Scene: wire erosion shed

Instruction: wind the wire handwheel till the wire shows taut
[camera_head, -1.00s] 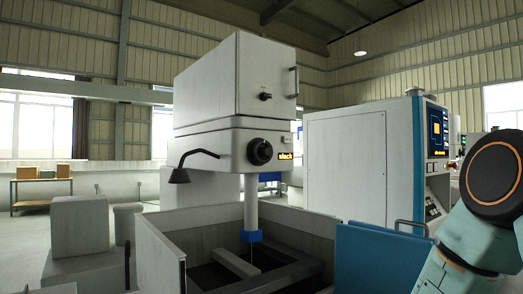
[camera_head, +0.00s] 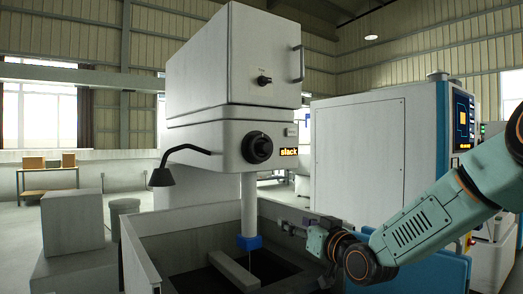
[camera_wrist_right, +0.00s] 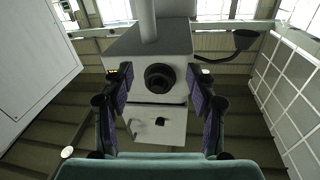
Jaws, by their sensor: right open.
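The black round handwheel (camera_head: 257,147) sits on the front of the white machine head, with nothing touching it. Beside it a small display (camera_head: 289,151) reads "slack" in orange letters. My right gripper (camera_head: 286,226) is below and to the right of the handwheel, near the blue collar of the column, apart from both. In the right wrist view the handwheel (camera_wrist_right: 159,77) shows between the two spread dark fingers, some way beyond them. The gripper is open and empty. A thin line below the collar may be the wire; its tension cannot be seen. My left gripper is not in view.
The white column with its blue collar (camera_head: 249,242) stands over the walled tank (camera_head: 185,222). A black lamp (camera_head: 162,177) on a bent arm hangs left of the handwheel. A white control cabinet (camera_head: 375,150) stands behind my right arm. Space before the handwheel is clear.

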